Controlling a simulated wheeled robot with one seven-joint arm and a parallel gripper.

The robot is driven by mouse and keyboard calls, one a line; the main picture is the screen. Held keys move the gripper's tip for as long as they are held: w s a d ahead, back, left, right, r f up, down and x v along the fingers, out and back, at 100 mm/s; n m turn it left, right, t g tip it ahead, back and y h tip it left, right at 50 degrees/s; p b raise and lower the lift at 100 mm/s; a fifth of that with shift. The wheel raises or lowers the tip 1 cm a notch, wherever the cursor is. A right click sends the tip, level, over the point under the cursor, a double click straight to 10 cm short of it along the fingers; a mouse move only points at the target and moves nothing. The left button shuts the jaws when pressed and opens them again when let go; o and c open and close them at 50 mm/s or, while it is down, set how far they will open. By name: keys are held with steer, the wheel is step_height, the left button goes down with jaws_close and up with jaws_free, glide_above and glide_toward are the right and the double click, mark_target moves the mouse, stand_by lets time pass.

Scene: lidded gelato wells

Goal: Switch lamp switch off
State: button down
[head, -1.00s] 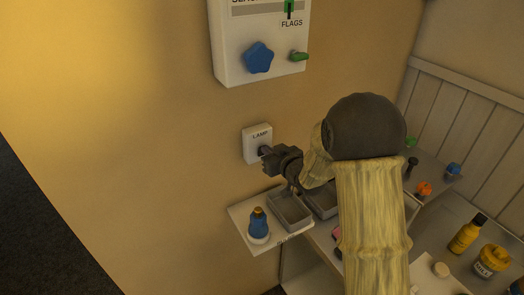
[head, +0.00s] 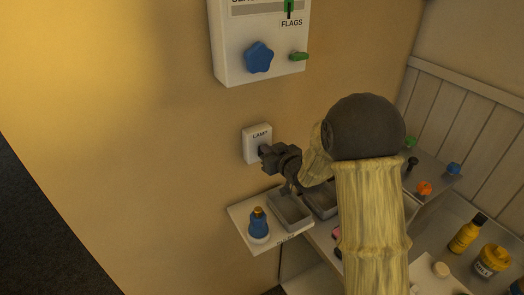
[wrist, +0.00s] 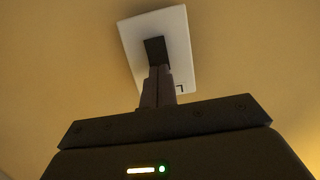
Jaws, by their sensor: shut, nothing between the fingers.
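The lamp switch is a small white wall plate (head: 257,136) labelled LAMP, with a dark switch part at its lower middle. In the wrist view the plate (wrist: 174,25) shows with a dark rocker or lever (wrist: 156,50) on it. My gripper (head: 264,150) is shut, with its fingertips at the dark part of the plate. In the wrist view the shut fingers (wrist: 157,72) point at the lower end of that dark part and seem to touch it. The gripper hides part of the switch, so I cannot tell its position.
Below, a white shelf (head: 243,222) holds a blue bottle (head: 258,222) and grey wells (head: 289,207). Several bottles and jars stand at the right. The wall left of the plate is clear.

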steer(key=shift+w+a, duration=0.15)
steer(key=shift+w, duration=0.1)
stand_by(0.5)
steer(key=shift+s+d+b, duration=0.35)
steer(key=shift+s+d, duration=0.2)
steer(key=shift+s, duration=0.3)
steer(key=shift+s+d+b, duration=0.3)
steer(key=shift+s+d, duration=0.25)
steer(key=shift+s, duration=0.25)
steer(key=shift+s+d+b, duration=0.35)
steer(key=shift+s+d, duration=0.2)
steer(key=shift+s, duration=0.3)
steer(key=b+v, duration=0.5)
steer(key=v, duration=1.2)
steer(key=shift+d, duration=0.2)
